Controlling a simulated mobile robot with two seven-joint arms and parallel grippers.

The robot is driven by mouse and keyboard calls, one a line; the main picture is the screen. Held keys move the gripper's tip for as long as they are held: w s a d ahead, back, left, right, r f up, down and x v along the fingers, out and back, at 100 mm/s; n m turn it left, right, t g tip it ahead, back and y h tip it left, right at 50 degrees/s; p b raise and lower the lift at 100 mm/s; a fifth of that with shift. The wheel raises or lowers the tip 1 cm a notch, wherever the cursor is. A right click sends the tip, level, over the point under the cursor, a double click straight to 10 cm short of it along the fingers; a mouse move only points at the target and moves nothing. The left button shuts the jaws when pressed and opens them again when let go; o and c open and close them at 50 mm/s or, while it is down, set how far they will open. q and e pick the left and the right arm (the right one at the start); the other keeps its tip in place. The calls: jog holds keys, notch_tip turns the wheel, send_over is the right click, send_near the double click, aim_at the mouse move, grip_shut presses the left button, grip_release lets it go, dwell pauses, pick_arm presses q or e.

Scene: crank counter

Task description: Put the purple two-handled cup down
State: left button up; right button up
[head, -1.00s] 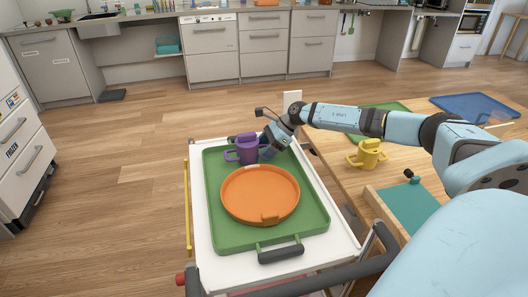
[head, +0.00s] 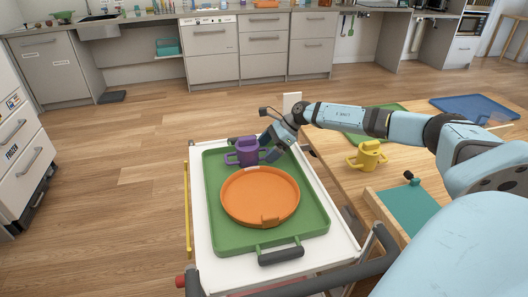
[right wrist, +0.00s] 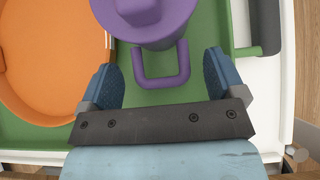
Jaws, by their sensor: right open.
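The purple two-handled cup (head: 246,152) stands on the green tray (head: 310,222), behind the orange round dish. It looks upright. In the right wrist view the cup (right wrist: 150,18) is at the top, with one handle (right wrist: 161,80) pointing toward my gripper. My right gripper (head: 270,146) is at the cup's right side. In the right wrist view its fingers (right wrist: 161,76) are spread wide on either side of that handle, with a gap on both sides. My left gripper is not in view.
The orange dish (head: 260,197) fills most of the tray, close to the cup. The tray lies on a white cart (head: 212,255). A wooden table (head: 335,172) to the right holds a yellow cup (head: 368,156) and a teal board (head: 410,208). Open floor lies left.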

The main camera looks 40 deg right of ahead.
jog(key=v, duration=1)
jog(key=shift+p, duration=0.35)
jog(key=shift+d+r, duration=0.1)
jog(key=shift+d, duration=0.05)
